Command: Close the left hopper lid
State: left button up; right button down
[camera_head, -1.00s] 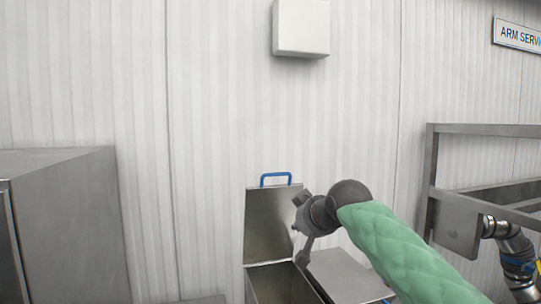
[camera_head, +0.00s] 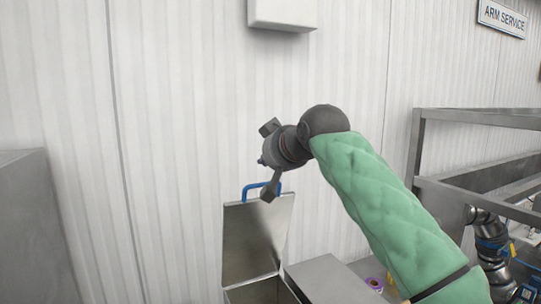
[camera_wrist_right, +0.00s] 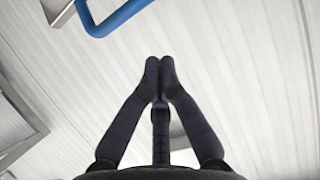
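The left hopper (camera_head: 262,292) is a steel box at the bottom centre of the head view, partly cut off by the frame edge. Its steel lid (camera_head: 250,240) stands open, nearly upright, with a blue handle (camera_head: 248,189) on its top edge. My right gripper (camera_head: 269,194) is at the handle's right side in the head view; whether it touches the handle is unclear there. In the right wrist view, the fingertips (camera_wrist_right: 160,66) are together and empty, with the blue handle (camera_wrist_right: 105,22) apart from them at the top. My left gripper is not in view.
A flat steel surface (camera_head: 330,279) lies right of the open hopper, with a small purple ring-like object (camera_head: 375,284) beside it. A steel cabinet (camera_head: 30,230) stands at left and a steel frame (camera_head: 475,118) at right. A ribbed white wall (camera_head: 180,120) is behind.

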jog(key=w+f, duration=0.1)
jog(key=w+f+p, duration=0.1)
jog(key=f, duration=0.1)
jog(key=shift+w+a+f, duration=0.1)
jog(key=shift+a+f, duration=0.05)
jog(key=shift+a, duration=0.25)
jog(key=shift+s+d+f, duration=0.1)
jog(key=shift+s+f, duration=0.25)
jog(key=shift+s, duration=0.1)
jog(key=shift+f, duration=0.1)
dwell(0.3)
